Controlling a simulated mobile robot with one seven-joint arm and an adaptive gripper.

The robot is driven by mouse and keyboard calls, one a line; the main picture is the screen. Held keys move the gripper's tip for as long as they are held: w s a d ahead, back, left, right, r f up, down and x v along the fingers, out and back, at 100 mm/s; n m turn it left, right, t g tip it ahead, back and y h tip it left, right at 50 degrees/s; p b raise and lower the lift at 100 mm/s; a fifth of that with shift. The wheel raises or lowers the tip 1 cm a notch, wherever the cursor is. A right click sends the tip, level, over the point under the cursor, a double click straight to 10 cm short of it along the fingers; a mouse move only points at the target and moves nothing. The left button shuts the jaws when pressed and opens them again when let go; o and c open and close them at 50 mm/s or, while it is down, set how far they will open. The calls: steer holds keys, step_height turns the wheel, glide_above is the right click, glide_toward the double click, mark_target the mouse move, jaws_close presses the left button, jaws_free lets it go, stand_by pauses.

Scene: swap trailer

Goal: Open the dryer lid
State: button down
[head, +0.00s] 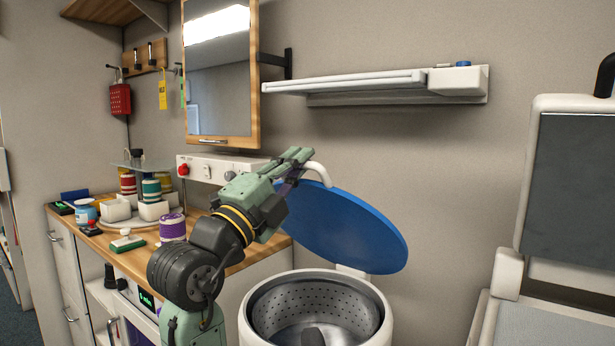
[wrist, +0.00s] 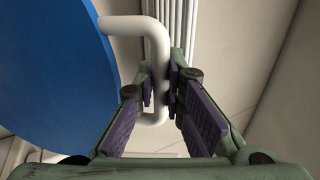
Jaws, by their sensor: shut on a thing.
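The dryer lid (head: 345,230) is a blue disc, raised and tilted back behind the open mouth of the dryer (head: 247,318). The dryer's perforated metal drum shows inside. A white bent handle (head: 321,172) is fixed to the lid. My gripper (head: 303,160) is at the lid's upper left edge, by the handle. In the wrist view the lid (wrist: 50,70) fills the left, and the handle (wrist: 157,45) runs down between the purple-padded fingers of my gripper (wrist: 160,92), which are shut on it. The lid's hinge side is low, at the dryer's back rim.
A wooden counter (head: 110,243) with jars and a turntable stands left of my arm. A mirror (head: 218,70) and a white wall shelf (head: 385,88) are above. A grey-panelled white unit (head: 575,190) stands at the right. Bare wall lies between shelf and lid.

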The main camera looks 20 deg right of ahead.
steer(key=shift+s+a+f, duration=0.15)
steer(key=shift+a+f, duration=0.05)
steer(key=shift+f, duration=0.05)
steer(key=c, duration=1.9)
jaws_free()
steer(key=v, duration=1.2)
steer(key=shift+f, duration=0.15)
